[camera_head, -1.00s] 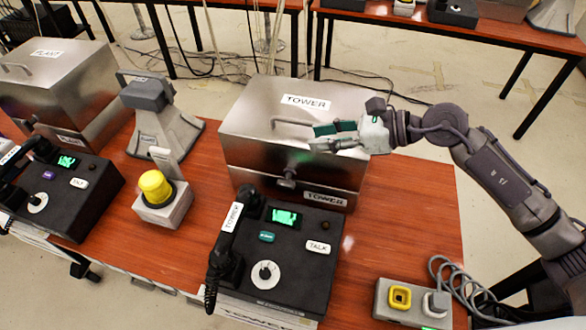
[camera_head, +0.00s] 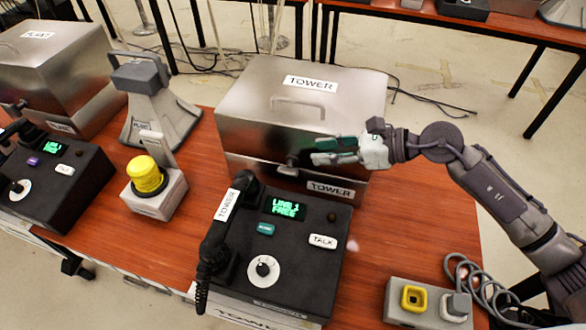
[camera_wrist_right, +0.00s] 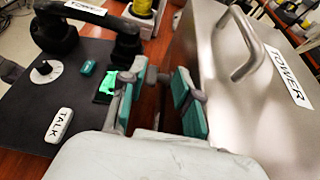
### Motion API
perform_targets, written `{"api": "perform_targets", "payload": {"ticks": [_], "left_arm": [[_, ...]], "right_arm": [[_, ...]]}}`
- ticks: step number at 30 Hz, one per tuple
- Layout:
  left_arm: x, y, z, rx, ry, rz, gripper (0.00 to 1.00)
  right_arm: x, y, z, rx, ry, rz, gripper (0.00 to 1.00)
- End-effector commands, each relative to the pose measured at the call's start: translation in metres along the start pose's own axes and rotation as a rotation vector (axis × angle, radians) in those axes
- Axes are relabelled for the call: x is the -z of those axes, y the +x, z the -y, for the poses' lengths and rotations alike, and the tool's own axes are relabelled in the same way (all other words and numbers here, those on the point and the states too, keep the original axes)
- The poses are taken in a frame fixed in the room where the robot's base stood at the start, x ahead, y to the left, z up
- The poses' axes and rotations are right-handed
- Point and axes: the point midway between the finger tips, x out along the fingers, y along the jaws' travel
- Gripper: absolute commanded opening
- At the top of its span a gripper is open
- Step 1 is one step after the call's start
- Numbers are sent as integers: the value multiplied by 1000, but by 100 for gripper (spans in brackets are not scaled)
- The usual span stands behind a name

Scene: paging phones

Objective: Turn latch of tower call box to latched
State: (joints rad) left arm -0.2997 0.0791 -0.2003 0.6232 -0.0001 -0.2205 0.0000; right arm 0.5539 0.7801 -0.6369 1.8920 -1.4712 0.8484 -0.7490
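The tower call box (camera_head: 245,115) is a silver metal box with a "TOWER" label on its lid and another on its front. Its latch (camera_head: 288,168) is a small metal knob-like piece on the front, by the seam under the lid. My right gripper (camera_head: 314,152) is just right of the latch and in front of the box, with its green-padded fingers apart and nothing seen between them. My left gripper is not in view.
A black tower phone (camera_head: 300,245) with handset (camera_head: 222,225) stands directly in front of the box. A yellow-topped button (camera_head: 146,175) and a grey horn speaker (camera_head: 155,115) are to the left. A grey socket box (camera_head: 400,300) is at the front right. Table is clear right of the box.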

Motion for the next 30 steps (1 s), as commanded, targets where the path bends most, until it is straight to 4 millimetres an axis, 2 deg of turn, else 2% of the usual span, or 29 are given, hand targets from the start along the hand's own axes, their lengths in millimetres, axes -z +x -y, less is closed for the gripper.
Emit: {"api": "perform_targets", "payload": {"ticks": [7, 8, 12, 18, 23, 30], "left_arm": [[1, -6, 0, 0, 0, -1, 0], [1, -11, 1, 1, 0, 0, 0], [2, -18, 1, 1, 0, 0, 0], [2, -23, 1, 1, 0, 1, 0], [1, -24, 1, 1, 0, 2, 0], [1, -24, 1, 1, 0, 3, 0]], "right_arm": [[51, 22, -1, -2, 9, 0, 32], [44, 30, -1, -3, 4, 5, 32], [43, 58, 0, -2, 2, 4, 32], [45, 85, 0, -1, 2, 2, 32], [46, 94, 0, 0, 1, 0, 32], [47, 95, 0, 0, 0, 0, 32]]}}
